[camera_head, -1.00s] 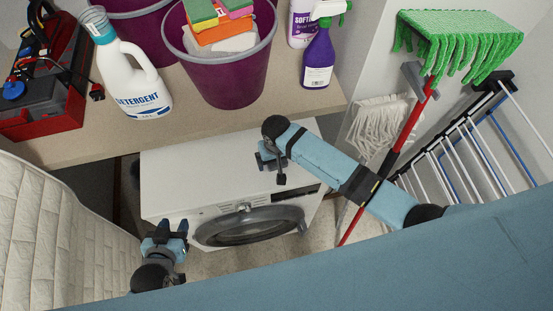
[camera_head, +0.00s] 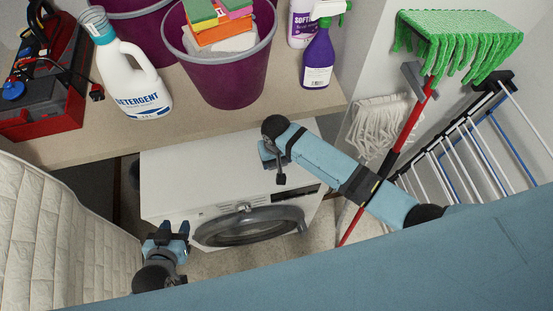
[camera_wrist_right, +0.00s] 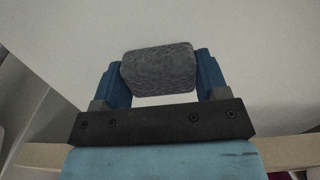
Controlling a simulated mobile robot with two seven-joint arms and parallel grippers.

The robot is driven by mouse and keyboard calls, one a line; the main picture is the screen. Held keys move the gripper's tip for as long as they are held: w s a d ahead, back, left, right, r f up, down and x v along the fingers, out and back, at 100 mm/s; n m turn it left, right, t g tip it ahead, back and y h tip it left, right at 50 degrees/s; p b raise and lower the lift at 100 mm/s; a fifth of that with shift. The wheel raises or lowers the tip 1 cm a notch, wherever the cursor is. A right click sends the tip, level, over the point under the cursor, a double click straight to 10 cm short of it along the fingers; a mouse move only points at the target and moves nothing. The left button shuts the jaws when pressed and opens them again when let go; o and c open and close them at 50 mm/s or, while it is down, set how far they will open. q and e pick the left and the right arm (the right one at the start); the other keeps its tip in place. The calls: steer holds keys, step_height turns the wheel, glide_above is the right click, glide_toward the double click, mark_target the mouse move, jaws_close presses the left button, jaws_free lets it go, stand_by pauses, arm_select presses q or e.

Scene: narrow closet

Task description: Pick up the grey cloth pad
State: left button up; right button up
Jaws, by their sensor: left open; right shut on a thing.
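The grey cloth pad (camera_wrist_right: 158,70) is between the two blue fingers of my right gripper (camera_wrist_right: 160,78) in the right wrist view. The fingers are shut on its two sides. In the head view my right gripper (camera_head: 268,152) is over the white top of the washing machine (camera_head: 190,170); the pad cannot be made out there. My left gripper (camera_head: 167,234) is open and empty, in front of the washing machine's left side.
A shelf (camera_head: 200,120) above holds a detergent bottle (camera_head: 135,75), a purple bucket (camera_head: 225,75), a spray bottle (camera_head: 318,60) and a red toolbox (camera_head: 40,105). A mattress (camera_head: 60,240) stands at left. A green mop (camera_head: 455,35) and a drying rack (camera_head: 465,150) are at right.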

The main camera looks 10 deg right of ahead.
step_height(320, 180, up, 19)
steer(key=shift+b, duration=0.35)
steer(key=shift+r, duration=0.1)
